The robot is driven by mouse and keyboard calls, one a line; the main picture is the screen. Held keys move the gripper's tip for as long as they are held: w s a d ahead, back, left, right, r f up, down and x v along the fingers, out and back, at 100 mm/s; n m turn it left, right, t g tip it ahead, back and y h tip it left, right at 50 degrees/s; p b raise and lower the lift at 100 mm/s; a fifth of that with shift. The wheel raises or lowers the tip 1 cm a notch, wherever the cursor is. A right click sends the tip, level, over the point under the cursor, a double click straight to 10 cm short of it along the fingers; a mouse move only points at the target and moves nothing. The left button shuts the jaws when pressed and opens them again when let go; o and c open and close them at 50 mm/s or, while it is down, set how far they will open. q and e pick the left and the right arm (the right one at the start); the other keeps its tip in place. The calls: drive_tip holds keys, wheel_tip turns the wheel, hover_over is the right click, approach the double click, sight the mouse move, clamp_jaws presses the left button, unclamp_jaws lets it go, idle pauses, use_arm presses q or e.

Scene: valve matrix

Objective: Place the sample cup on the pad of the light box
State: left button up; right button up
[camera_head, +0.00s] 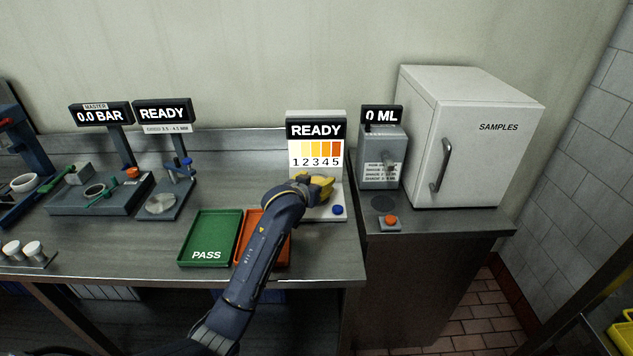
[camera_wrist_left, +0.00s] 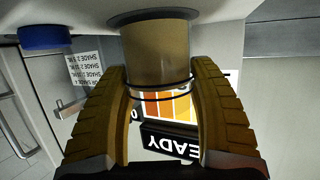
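The sample cup (camera_wrist_left: 157,55) is a clear cylinder with tan contents. It fills the space between the two fingers of my left gripper (camera_wrist_left: 158,70) in the left wrist view, which is upside down. The fingers lie close against its sides. The cup's base is at a dark round pad (camera_wrist_left: 122,19) of the light box; I cannot tell for certain whether they touch. In the head view my left gripper (camera_head: 316,187) is in front of the light box (camera_head: 316,127), which reads READY above shades 1 to 5. The gripper hides the cup there. My right gripper is out of view.
A green PASS tray (camera_head: 207,232) and an orange tray (camera_head: 247,247) lie left of the light box. A blue button (camera_head: 337,210) is on its base. The 0 ML dispenser (camera_head: 382,155) and the white SAMPLES cabinet (camera_head: 470,135) stand to the right. Several white cups (camera_head: 32,249) stand far left.

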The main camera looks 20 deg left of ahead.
use_arm(q)
drive_tip(key=o, duration=0.4)
drive_tip(key=shift+r, duration=0.25)
drive_tip(key=v, duration=1.2)
